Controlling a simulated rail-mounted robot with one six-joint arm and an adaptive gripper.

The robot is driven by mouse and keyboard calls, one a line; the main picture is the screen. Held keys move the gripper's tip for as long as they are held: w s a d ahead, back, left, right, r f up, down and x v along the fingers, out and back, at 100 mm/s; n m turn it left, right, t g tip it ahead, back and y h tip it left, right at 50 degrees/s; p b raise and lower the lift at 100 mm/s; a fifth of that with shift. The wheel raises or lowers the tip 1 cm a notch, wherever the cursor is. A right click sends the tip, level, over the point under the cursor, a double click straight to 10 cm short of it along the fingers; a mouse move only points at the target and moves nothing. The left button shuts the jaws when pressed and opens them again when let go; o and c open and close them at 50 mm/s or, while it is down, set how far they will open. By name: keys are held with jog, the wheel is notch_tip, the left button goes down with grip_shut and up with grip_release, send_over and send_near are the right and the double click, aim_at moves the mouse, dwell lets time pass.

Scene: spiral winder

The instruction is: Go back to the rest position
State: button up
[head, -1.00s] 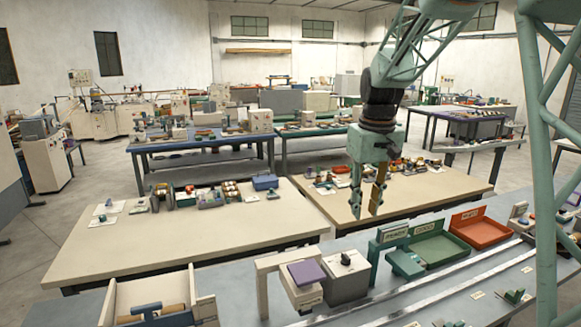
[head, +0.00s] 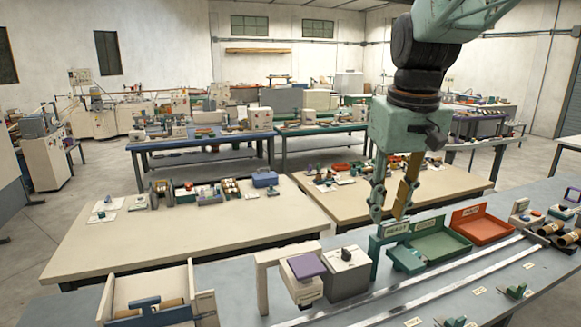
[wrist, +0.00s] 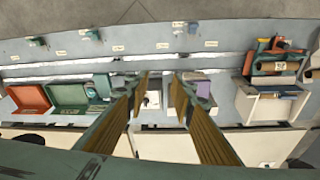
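My gripper (head: 390,205) hangs from my arm in the upper right of the head view, fingers pointing down. Its two fingers are apart with nothing between them. In the head view it is in front of the READY stand (head: 392,230), and its height above the bench is hard to judge. In the wrist view the open fingers (wrist: 163,85) frame the bench below, with a small grey box (wrist: 152,100) showing between them.
The grey bench (head: 400,290) holds a green tray (head: 440,246), a red tray (head: 483,228), a grey box with a knob (head: 348,273), a purple-topped device (head: 306,268) and a wooden cradle (head: 202,298). Long metal rails run along it. Two beige tables stand behind.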

jog(key=s+f+m+t+b, duration=0.1)
jog(key=s+f+b, duration=0.1)
jog(key=s, duration=1.4)
jog(key=s+f+b, duration=0.2)
jog(key=s+f, duration=0.2)
jog(key=s, duration=1.1)
jog(key=shift+s+m+t, duration=0.35)
jog(key=shift+m+t, duration=0.05)
jog(key=shift+w+r, duration=0.1)
jog(key=shift+r, duration=0.05)
